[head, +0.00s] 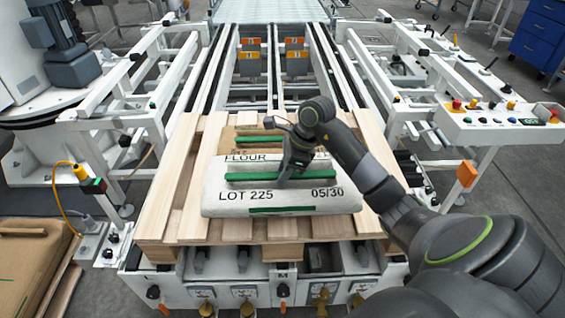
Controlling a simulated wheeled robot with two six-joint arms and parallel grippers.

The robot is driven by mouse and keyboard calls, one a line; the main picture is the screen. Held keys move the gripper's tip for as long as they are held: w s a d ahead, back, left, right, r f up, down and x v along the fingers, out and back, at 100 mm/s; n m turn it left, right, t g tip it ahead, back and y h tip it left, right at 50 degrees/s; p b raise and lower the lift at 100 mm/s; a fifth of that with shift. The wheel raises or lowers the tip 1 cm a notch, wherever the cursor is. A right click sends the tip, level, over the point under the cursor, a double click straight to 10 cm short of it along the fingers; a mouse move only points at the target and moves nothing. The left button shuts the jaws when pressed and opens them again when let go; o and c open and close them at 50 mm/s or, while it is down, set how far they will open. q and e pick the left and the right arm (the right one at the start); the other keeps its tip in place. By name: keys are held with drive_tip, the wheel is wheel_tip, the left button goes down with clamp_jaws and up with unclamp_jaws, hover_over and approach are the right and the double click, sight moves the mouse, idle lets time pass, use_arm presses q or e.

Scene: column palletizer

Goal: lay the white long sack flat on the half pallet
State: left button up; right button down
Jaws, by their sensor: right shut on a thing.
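The white long sack (225,201), printed FLOUR, LOT 225 and 05/30 with green bands, lies level over the front part of the wooden half pallet (160,205). I cannot tell whether its underside touches the slats. My right gripper (287,178) reaches in from the right and is shut on the sack at its top middle, by the raised green strip. The fingertips are partly hidden by the gripper body and arm. My left gripper is out of view.
A brown sack (229,139) lies on the pallet behind the white one. Another brown sack (30,262) is at the lower left. White conveyor frames (160,60) flank the pallet, and a control panel (500,120) stands at right. Bare slats show at the pallet's left.

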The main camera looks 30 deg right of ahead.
drive_tip(key=shift+w+a+f, duration=0.1)
drive_tip(key=shift+f, duration=2.3)
drive_tip(key=shift+f, duration=0.1)
drive_tip(key=c, duration=1.2)
unclamp_jaws()
drive_tip(key=shift+s, duration=0.2)
drive_tip(key=shift+f, duration=0.1)
drive_tip(key=b+v, duration=0.1)
drive_tip(key=v, duration=1.1)
drive_tip(key=shift+s, duration=0.1)
